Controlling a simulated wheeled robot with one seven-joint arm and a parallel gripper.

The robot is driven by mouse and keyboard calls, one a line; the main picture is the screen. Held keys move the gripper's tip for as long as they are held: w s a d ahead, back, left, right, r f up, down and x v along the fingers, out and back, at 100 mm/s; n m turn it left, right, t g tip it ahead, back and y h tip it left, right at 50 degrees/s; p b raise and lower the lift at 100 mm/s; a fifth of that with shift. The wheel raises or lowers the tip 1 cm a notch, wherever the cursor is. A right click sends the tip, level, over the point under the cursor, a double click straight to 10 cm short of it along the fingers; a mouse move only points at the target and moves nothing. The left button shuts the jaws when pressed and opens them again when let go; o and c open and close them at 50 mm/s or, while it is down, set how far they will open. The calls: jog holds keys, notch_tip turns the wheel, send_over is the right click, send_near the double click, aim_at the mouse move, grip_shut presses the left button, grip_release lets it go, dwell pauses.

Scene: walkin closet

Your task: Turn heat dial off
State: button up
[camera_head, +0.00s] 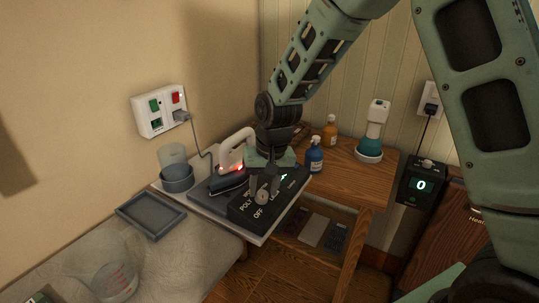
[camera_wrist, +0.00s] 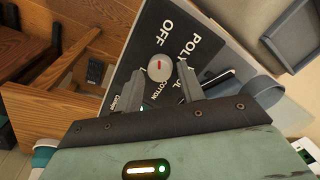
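The heat dial (camera_wrist: 159,67) is a small round grey knob with a red mark, on a dark panel (camera_wrist: 150,35) lettered OFF, POLY and COTTON, with other labels partly covered. I cannot tell exactly which label the mark points to. In the head view the panel (camera_head: 240,208) lies at the front of the ironing station, and the dial (camera_head: 262,197) shows just below my gripper (camera_head: 264,183). In the wrist view my gripper (camera_wrist: 145,72) is open, its fingers apart with the dial showing between them. I cannot tell whether either finger touches it.
An iron (camera_head: 232,165) with a red light stands close left of my gripper. A blue bottle (camera_head: 315,156), an orange bottle (camera_head: 330,131) and a white-teal device (camera_head: 373,132) stand on the wooden table (camera_head: 350,182). A grey tray (camera_head: 151,216) lies at left.

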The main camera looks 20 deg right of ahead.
notch_tip(320, 180, up, 16)
jog(key=s+d, duration=0.1)
jog(key=d, duration=0.1)
jog(key=shift+s+f, duration=0.15)
jog(key=shift+s, duration=0.1)
jog(key=s+a+f+n, duration=0.2)
jog(key=s+n, duration=0.1)
jog(key=s, duration=0.5)
jog(key=s+a+f+n, duration=0.3)
jog(key=s, duration=0.6)
jog(key=s+a+f+n+g, duration=0.1)
jog(key=s+a+f+n, duration=0.2)
jog(key=s, duration=0.5)
jog(key=shift+s+n+h, duration=0.3)
jog(key=shift+s+h, duration=0.05)
jog(key=shift+h, duration=0.05)
